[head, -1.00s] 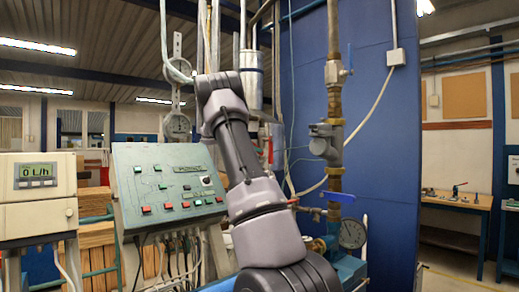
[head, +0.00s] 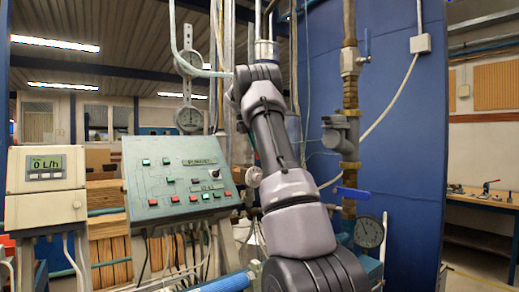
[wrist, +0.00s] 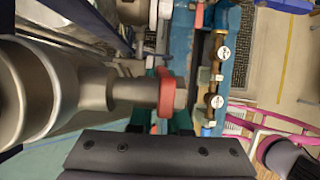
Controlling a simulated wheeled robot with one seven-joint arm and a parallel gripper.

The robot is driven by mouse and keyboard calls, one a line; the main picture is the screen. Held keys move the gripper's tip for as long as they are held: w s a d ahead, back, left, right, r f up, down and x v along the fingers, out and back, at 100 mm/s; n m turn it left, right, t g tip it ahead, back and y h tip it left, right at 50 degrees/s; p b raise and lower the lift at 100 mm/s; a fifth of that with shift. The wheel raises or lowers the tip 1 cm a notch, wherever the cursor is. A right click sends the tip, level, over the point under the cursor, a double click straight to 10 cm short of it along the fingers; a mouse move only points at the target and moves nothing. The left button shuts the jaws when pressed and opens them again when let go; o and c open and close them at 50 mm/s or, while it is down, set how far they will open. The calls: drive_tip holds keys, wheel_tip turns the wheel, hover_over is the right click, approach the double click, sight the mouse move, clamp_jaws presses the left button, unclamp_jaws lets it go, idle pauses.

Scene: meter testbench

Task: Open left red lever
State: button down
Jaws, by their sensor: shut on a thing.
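A red lever (wrist: 166,92) shows near the middle of the wrist view, beside a thick grey metal valve stem (wrist: 125,90) that comes in from the left. My gripper (wrist: 162,116) is at the lower middle of the wrist view, with dark green fingers by the red lever, and it is shut on that lever. My dark gripper body hides the area below. In the head view my arm hides the gripper and the lever.
A green control panel (head: 165,180) and a flow display (head: 46,168) stand at the left. A brown pipe with a blue lever (head: 352,192) and a round gauge (head: 369,232) stands right of my arm. Pipes with white gauges (wrist: 217,101) show right of the gripper.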

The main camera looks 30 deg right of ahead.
drive_tip(key=shift+a+y, duration=0.25)
drive_tip(key=shift+y, duration=0.25)
drive_tip(key=shift+a, duration=0.1)
drive_tip(key=c, duration=0.9)
unclamp_jaws()
drive_tip(key=shift+v, duration=5.45)
drive_tip(key=shift+r, duration=0.1)
